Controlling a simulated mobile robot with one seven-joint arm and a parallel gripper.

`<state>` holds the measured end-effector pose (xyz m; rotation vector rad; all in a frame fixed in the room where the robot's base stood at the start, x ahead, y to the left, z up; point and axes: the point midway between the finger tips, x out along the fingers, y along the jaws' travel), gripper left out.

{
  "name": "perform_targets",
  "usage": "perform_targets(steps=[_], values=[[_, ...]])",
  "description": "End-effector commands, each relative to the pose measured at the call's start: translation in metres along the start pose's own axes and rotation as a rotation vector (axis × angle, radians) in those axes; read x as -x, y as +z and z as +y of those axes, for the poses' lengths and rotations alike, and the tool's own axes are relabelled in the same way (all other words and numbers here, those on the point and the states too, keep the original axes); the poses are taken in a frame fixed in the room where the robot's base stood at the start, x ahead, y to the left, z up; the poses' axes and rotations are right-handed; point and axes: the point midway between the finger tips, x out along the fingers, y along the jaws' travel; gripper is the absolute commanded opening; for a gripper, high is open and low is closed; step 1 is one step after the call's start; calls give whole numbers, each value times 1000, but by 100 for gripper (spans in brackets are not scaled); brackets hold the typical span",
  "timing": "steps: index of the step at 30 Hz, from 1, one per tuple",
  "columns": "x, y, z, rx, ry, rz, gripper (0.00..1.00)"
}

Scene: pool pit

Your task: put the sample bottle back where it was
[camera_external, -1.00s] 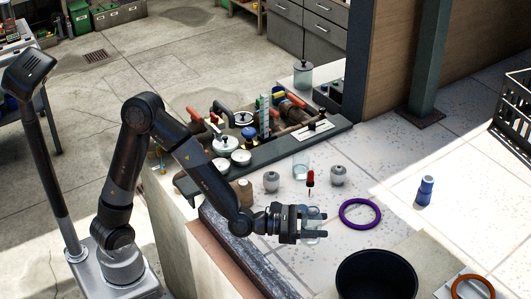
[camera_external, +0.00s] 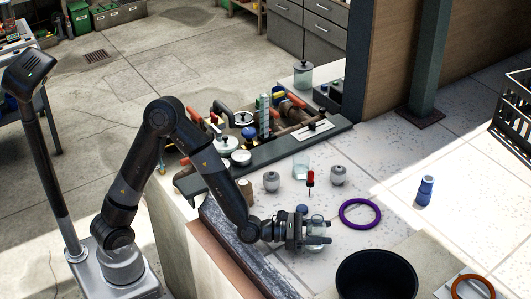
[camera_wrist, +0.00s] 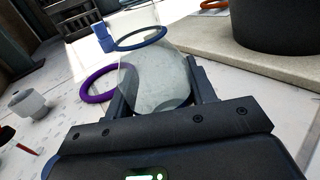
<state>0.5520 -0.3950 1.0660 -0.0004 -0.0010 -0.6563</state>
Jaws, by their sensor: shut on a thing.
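A clear, see-through bottle (camera_wrist: 158,80) with a dark blue ring around it stands between the fingers in the wrist view. I take it to be the sample bottle. My gripper (camera_external: 318,233) is shut on it over the pale tiled ledge, low near the front edge. The bottle shows as a faint clear shape (camera_external: 316,222) in the external view, partly hidden by the fingers. My gripper (camera_wrist: 160,95) fills the lower wrist view. I cannot tell whether the bottle's base touches the ledge.
A purple ring (camera_external: 360,213) lies right of my gripper. A black bucket (camera_external: 376,275) stands in front. A red-topped dropper (camera_external: 310,183), a clear beaker (camera_external: 301,164) and two grey pots (camera_external: 271,181) (camera_external: 338,175) stand behind. A blue bottle (camera_external: 425,190) stands farther right.

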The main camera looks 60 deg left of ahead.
Motion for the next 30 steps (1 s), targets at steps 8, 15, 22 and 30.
perform_targets(steps=[8,15,22,30], values=[[0,-2,0,0,0,1,65],[0,-2,0,0,0,0,72],[5,1,0,-1,0,0,72],[60,1,1,-4,2,0,72]])
